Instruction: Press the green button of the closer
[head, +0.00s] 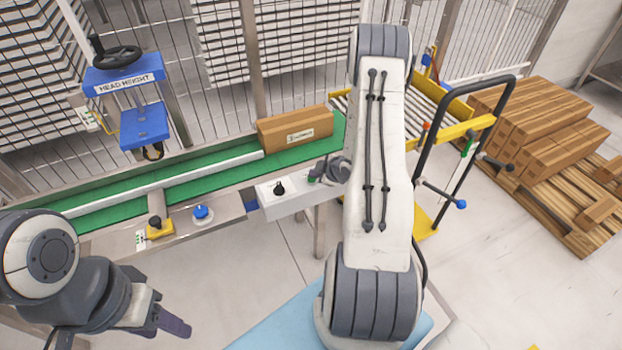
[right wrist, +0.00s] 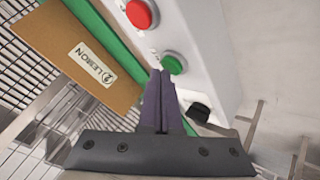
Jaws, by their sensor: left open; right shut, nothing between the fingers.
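The closer is a white box (head: 293,203) on the front of the conveyor, with a black knob (head: 279,188) on top. In the right wrist view its white face (right wrist: 205,45) carries a red button (right wrist: 140,13), a green button (right wrist: 173,64) and a black knob (right wrist: 199,112). My right gripper (right wrist: 160,74) is shut and empty, its fingertips right beside the green button; I cannot tell whether they touch it. In the head view my right gripper (head: 318,176) is partly hidden by my arm. My left gripper (head: 172,322) is open and empty at lower left, away from the closer.
A cardboard box (head: 295,130) lies on the green conveyor (head: 105,216), behind the closer. A blue button (head: 202,213) and a yellow-based lever (head: 159,229) are left of the closer. A black-handled cart (head: 466,125) and stacked boxes (head: 540,120) stand at right.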

